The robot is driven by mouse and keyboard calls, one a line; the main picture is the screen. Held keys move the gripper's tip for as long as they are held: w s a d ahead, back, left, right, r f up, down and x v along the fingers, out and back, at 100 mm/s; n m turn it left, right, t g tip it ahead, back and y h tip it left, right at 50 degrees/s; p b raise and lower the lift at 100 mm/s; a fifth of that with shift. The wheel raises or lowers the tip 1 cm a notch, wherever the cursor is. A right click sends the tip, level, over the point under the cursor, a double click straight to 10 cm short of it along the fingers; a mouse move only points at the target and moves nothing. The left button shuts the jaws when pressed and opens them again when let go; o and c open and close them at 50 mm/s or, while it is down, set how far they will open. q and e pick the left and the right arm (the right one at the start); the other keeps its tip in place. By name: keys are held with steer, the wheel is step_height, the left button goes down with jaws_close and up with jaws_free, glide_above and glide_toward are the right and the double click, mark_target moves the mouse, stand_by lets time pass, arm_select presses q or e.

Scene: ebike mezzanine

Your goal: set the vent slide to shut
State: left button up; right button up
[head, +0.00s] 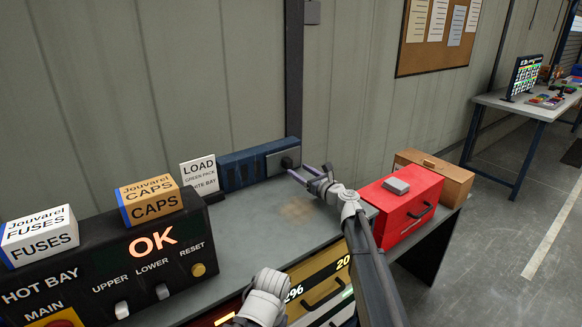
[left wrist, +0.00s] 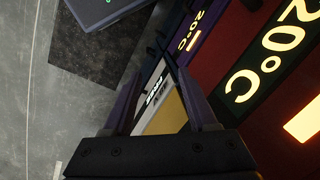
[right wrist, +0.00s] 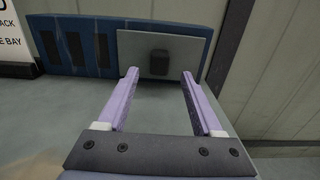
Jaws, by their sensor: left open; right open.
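The vent is a long blue panel (head: 236,168) on the back of the bench against the wall. Its slide is a grey plate (head: 275,161) with a dark square knob (head: 287,163) at the panel's right end. In the right wrist view the plate (right wrist: 133,60) lies to the right of several dark slots (right wrist: 75,48), which show uncovered. My right gripper (head: 308,170) is open and empty in front of the knob (right wrist: 158,62), which shows just beyond and between its fingertips (right wrist: 160,74). My left gripper (left wrist: 155,68) is open and empty, low by the bench front.
A red box (head: 400,205) with a grey piece on top and a brown box (head: 436,176) stand right of my right arm. A LOAD sign (head: 199,174) stands at the vent's left. The black HOT BAY panel (head: 110,270) carries switches and two cartons. Lit drawers (head: 320,283) front the bench.

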mark_target(290, 165)
steer(key=x, duration=0.5)
steer(key=shift+w+a, duration=0.25)
steer(key=shift+w, duration=0.05)
jaws_close()
stand_by(1.1)
